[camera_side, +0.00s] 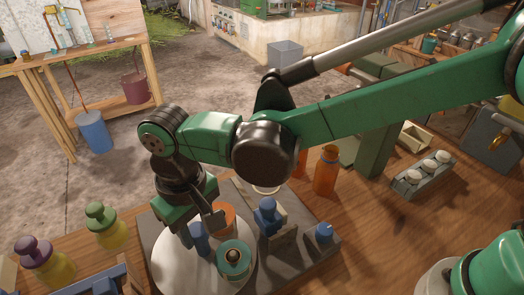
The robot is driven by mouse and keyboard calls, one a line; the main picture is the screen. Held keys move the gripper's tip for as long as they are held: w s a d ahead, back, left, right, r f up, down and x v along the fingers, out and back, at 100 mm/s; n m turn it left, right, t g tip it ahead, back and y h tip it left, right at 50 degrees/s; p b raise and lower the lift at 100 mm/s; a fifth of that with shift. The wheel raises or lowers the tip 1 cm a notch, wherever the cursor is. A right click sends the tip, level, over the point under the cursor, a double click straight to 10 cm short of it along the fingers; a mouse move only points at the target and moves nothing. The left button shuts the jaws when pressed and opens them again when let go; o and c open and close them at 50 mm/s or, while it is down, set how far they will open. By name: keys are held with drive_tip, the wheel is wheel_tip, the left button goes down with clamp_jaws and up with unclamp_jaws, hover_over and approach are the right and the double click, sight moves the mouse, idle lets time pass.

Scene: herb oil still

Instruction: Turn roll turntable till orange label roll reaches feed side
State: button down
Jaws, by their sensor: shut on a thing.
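The roll turntable (172,265) is a pale round disc on a dark grey base plate at the lower middle. An orange label roll (224,216) is on its far right part, partly behind my gripper. My gripper (199,231) points down over the disc and is shut on a blue upright piece (199,241), left of the orange roll. The fingers hide part of this piece, and I cannot tell whether it is a roll or a handle.
A blue-topped fixture (268,215) and a small blue knob (324,233) stand right of the disc. An orange bottle (326,170) stands behind them. Yellow-green (107,230) and purple-capped (45,262) bottles stand left. A grey rack (424,177) holds white-topped items. Wooden bench shows between these.

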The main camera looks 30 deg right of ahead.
sight(197, 230)
drive_tip(key=shift+m, duration=3.8)
drive_tip(key=shift+c, duration=2.3)
unclamp_jaws()
drive_tip(key=shift+r, duration=2.85)
